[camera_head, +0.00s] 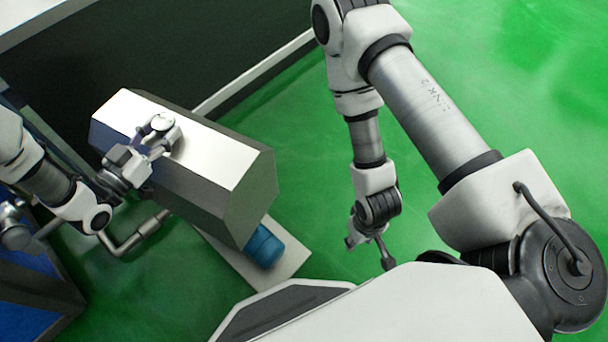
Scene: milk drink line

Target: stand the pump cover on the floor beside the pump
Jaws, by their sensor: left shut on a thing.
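The pump cover (185,165) is a long metal box with angled sides, pale on top and grey at the end, at the left of the head view. My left gripper (157,143) is shut on the cover at its top; the grip itself is partly hidden by the fingers. The pump (265,248) shows only as a blue rounded end below the cover's near edge; the cover hides the rest. I cannot tell whether the cover rests over the pump or hangs above it. My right gripper (370,248) hangs open and empty, right of the cover and apart from it.
The pump stands on a pale base plate (288,267). A metal pipe (137,240) bends out at the left. Blue equipment (25,300) fills the lower left. A dark wall with a pale kerb (255,75) runs behind. Green floor (300,160) is clear right of the cover.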

